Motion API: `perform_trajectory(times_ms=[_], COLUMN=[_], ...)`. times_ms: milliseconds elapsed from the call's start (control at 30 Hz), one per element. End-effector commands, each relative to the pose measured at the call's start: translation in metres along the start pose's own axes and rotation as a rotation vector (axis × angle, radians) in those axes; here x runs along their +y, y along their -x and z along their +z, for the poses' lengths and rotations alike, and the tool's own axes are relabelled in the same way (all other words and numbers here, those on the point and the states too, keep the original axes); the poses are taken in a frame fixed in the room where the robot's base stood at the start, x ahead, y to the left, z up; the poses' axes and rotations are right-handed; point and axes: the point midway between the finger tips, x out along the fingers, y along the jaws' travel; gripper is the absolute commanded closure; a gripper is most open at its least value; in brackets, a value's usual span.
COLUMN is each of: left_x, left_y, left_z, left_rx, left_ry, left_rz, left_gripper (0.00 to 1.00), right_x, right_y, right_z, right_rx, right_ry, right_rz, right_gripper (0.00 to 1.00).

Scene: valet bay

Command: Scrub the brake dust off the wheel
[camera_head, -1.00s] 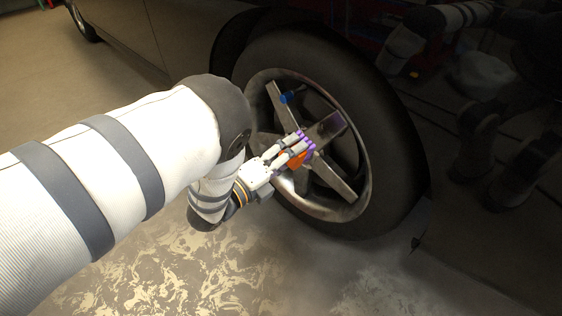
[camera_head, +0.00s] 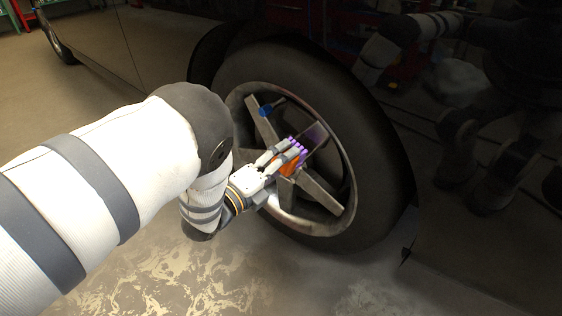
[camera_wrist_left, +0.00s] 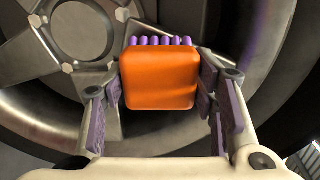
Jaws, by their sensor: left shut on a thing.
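The wheel (camera_head: 338,222) is on the dark car, with a black tyre and a spoked metal rim. Brownish and purplish smudges show on the rim and spokes. My left gripper (camera_head: 284,158) is in front of the rim, shut on an orange brush (camera_head: 290,164) with purple bristles. In the left wrist view the brush (camera_wrist_left: 160,80) sits between the two fingers, bristles pointing toward the rim, below and right of the hub (camera_wrist_left: 83,30). Whether the bristles touch the metal I cannot tell. My right gripper is not in view.
The dark car body (camera_head: 480,200) fills the right side and reflects my arm. Wet, soapy floor (camera_head: 200,280) lies open below.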

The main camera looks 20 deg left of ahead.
Motion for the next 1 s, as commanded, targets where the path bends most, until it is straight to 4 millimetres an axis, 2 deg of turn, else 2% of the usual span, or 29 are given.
perform_trajectory(times_ms=[833, 1000], left_x=[0.000, -0.013], left_y=[-0.016, -0.015], left_z=[0.000, -0.003], left_rx=[0.000, 0.002], left_ry=[0.000, -0.001], left_rz=[0.000, -0.002], left_gripper=[0.70, 0.70], right_x=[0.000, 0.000], right_y=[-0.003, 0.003], right_z=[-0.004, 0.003], right_rx=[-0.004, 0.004], right_ry=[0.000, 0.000], right_rz=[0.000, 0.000], right_gripper=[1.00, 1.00])
